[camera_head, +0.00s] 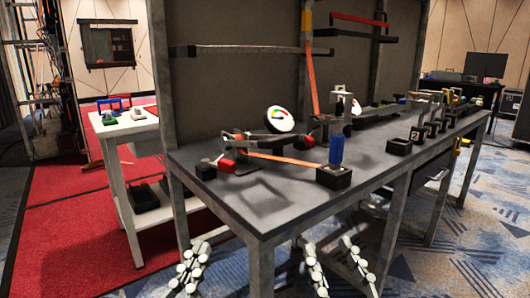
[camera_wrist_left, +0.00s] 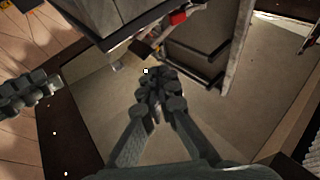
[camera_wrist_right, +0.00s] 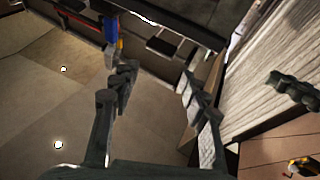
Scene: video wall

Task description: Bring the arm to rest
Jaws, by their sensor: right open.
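My right gripper (camera_head: 337,266) hangs below the bench's front edge, to the right of the left one. Its fingers stand apart and empty in the right wrist view (camera_wrist_right: 158,82). Both grippers are clear of the items on the bench. Most of both arms is out of the head view.
The grey workbench (camera_head: 270,212) is close ahead. On it are a blue tool (camera_head: 336,150) upright in a black holder (camera_head: 333,178), a round gauge (camera_head: 280,119) and several black holders along the right. A white table (camera_head: 122,128) stands at left on red carpet (camera_head: 55,225).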

